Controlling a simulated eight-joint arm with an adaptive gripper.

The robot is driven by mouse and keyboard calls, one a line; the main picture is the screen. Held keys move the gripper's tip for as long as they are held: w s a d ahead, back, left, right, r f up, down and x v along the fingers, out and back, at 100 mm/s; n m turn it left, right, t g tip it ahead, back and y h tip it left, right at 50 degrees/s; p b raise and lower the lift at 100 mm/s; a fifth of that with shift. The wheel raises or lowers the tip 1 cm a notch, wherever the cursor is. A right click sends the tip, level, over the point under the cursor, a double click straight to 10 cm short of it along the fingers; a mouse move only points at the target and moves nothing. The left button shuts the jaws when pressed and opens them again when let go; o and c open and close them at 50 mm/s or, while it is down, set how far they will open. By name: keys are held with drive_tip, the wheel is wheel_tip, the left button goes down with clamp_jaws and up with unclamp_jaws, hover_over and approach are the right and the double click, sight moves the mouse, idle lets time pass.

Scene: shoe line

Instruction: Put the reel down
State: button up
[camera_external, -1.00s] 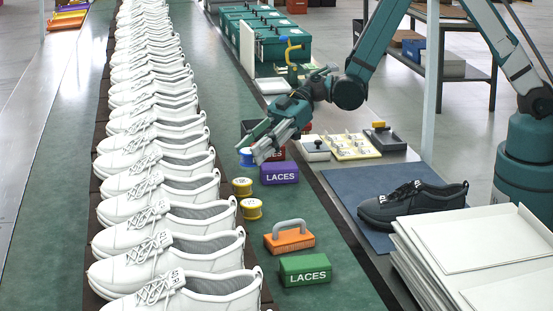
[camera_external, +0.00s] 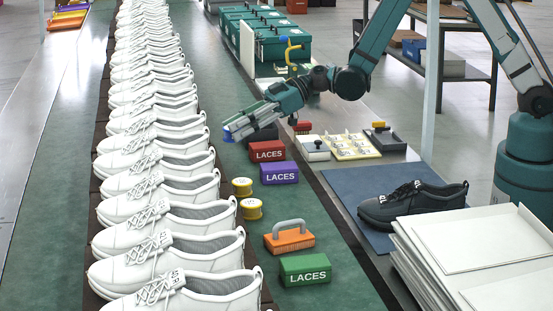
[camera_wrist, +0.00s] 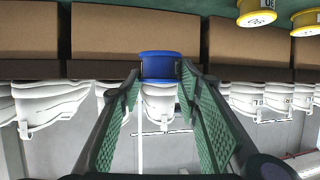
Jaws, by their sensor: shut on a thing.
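A blue reel (camera_external: 228,134) is between the fingertips of my gripper (camera_external: 234,130), at the right edge of the row of white shoes. In the wrist view the reel (camera_wrist: 161,66) sits at the ends of both green-padded fingers (camera_wrist: 160,85), which are shut on it. Whether the reel touches the green surface below cannot be told. Two yellow reels (camera_external: 242,187) (camera_external: 251,209) stand on the green strip nearer the camera. They also show at the top right of the wrist view (camera_wrist: 257,12).
Red (camera_external: 267,151), purple (camera_external: 279,173) and green (camera_external: 305,270) lace boxes stand on the green strip, with an orange brush (camera_external: 289,237) among them. A dark box is partly behind my gripper. White shoes (camera_external: 165,215) line the left side. Green strip beyond my gripper is clear.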

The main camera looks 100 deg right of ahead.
drive_tip(key=shift+f+b, duration=0.75)
drive_tip(key=shift+f, duration=2.35)
drive_tip(key=shift+f+b, duration=0.5)
drive_tip(key=shift+f, duration=1.4)
drive_tip(key=shift+f, duration=0.1)
drive_tip(key=o, duration=0.9)
drive_tip(key=shift+c, duration=0.2)
